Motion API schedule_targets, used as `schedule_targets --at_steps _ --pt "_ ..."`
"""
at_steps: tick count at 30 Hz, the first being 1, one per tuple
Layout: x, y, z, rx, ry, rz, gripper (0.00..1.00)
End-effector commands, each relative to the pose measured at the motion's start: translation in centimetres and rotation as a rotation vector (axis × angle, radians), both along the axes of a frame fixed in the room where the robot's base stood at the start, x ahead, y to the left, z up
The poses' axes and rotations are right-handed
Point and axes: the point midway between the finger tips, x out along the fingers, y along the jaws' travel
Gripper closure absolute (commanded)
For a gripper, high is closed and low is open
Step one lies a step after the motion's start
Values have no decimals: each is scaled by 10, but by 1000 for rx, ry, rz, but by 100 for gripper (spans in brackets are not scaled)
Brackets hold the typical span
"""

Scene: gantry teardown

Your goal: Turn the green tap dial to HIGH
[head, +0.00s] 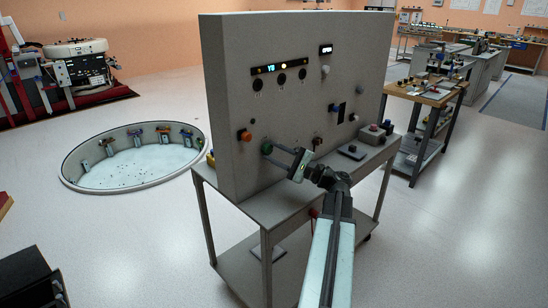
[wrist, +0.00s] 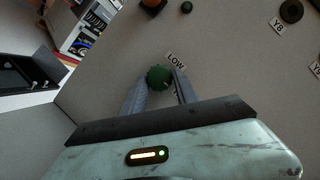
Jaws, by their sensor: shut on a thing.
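The green tap dial (head: 267,148) is a small round knob low on the left part of the grey upright panel (head: 225,80). In the wrist view the dial (wrist: 158,76) sits between my fingertips, beside a label reading LOW (wrist: 175,58). My gripper (head: 277,155) reaches to the dial from the right and is shut on it. It also shows in the wrist view (wrist: 159,82), with one finger on each side of the dial. No HIGH label can be made out. The dial's pointer direction is too small to tell.
An orange knob (head: 245,135) sits just left of the green dial. The panel stands on a grey cart (head: 240,205).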

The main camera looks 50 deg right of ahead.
Motion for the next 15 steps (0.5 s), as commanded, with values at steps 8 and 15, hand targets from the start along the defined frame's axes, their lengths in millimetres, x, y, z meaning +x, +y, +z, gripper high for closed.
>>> schedule_targets --at_steps 8,15 --pt "0 1 -2 65 -3 0 100" --pt "0 1 -1 75 -4 0 100"
